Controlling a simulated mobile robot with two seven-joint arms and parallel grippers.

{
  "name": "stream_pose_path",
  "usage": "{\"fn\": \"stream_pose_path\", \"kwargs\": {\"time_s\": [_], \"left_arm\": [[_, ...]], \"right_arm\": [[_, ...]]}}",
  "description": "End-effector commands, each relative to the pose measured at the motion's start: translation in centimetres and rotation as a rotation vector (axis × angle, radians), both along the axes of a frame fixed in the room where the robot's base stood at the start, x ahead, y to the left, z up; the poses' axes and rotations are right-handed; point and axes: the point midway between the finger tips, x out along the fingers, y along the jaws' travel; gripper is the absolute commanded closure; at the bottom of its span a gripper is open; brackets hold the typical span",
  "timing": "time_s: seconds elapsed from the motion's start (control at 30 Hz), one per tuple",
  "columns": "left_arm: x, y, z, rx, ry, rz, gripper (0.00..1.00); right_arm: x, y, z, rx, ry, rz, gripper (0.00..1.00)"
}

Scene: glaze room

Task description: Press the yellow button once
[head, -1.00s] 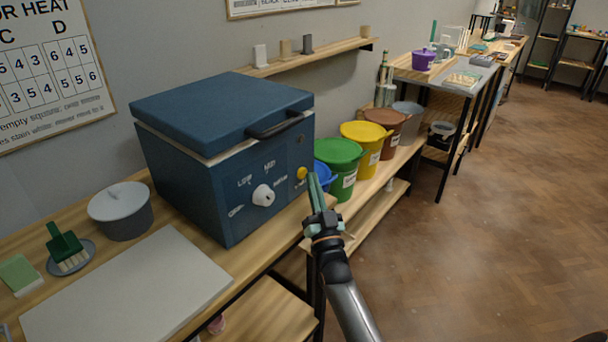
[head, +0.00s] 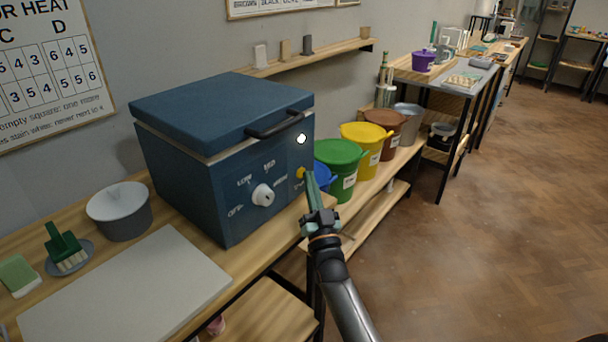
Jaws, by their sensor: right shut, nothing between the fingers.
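The yellow button (head: 299,173) is on the front panel of a blue kiln-like box (head: 228,135), right of a white dial (head: 262,195). My right gripper (head: 309,174) is shut and empty. Its fingertips are at the button's right edge and seem to touch it, though the exact contact is hard to tell. A small round lamp (head: 301,139) above the button glows white. My left gripper is out of view.
Blue, green (head: 340,168), yellow (head: 366,150) and brown buckets stand on a shelf just right of the box. A grey pot (head: 120,211), a brush and a pale board (head: 130,295) lie on the bench at left. Open floor is at right.

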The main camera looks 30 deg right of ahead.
Motion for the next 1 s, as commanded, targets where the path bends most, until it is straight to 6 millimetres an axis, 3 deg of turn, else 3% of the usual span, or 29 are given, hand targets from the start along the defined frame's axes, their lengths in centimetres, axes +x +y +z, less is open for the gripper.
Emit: {"fn": "stream_pose_path", "kwargs": {"time_s": [1.0], "left_arm": [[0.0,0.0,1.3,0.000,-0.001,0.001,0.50]], "right_arm": [[-1.8,-0.7,0.1,0.000,0.000,0.000,1.00]]}}
